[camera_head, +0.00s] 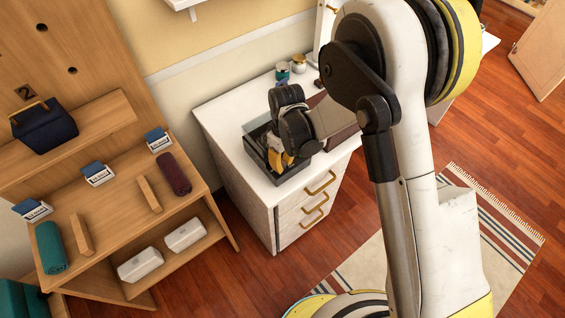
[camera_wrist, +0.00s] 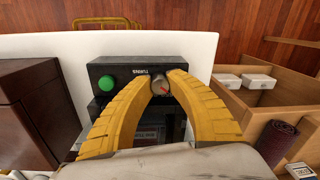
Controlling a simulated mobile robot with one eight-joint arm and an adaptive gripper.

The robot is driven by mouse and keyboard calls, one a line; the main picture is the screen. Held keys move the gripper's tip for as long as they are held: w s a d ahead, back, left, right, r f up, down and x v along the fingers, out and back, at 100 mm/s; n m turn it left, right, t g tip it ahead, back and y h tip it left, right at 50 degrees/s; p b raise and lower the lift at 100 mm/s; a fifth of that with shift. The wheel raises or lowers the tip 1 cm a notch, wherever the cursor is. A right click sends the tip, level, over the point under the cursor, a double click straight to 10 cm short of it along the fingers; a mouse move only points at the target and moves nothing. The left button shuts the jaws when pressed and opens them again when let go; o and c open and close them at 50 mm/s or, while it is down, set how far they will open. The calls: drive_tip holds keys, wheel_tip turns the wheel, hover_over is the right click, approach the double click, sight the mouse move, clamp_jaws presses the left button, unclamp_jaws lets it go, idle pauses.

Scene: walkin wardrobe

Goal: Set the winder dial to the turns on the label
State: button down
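The winder (camera_head: 257,150) is a dark box with a glassy lid on the white dresser top in the head view. In the wrist view its black front panel (camera_wrist: 122,70) carries a green button (camera_wrist: 107,83), the upside-down word TURNS and a small silver dial (camera_wrist: 158,86) with a red mark. My gripper (camera_wrist: 161,80) has its yellow fingertips on either side of the dial, with no clear gap. A label (camera_wrist: 152,133) behind the fingers is partly hidden and too small to read. In the head view my gripper (camera_head: 279,159) is at the winder's front, hiding its dial.
A brown box (camera_wrist: 28,115) stands close beside the winder. Jars (camera_head: 298,63) stand at the dresser's back. A wooden shelf unit (camera_head: 110,185) at left holds rolled cloths, small cards and white boxes. The dresser front has brass handles (camera_head: 320,186).

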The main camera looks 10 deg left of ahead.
drive_tip(key=shift+m, duration=0.3)
drive_tip(key=m+b, duration=0.1)
drive_tip(key=m, duration=0.1)
drive_tip(key=shift+f+m+b, duration=0.1)
drive_tip(key=shift+m+b, duration=0.9)
drive_tip(key=shift+m, duration=1.3)
drive_tip(key=c, duration=1.2)
unclamp_jaws()
drive_tip(key=shift+d, duration=0.1)
drive_tip(key=shift+y, duration=0.3)
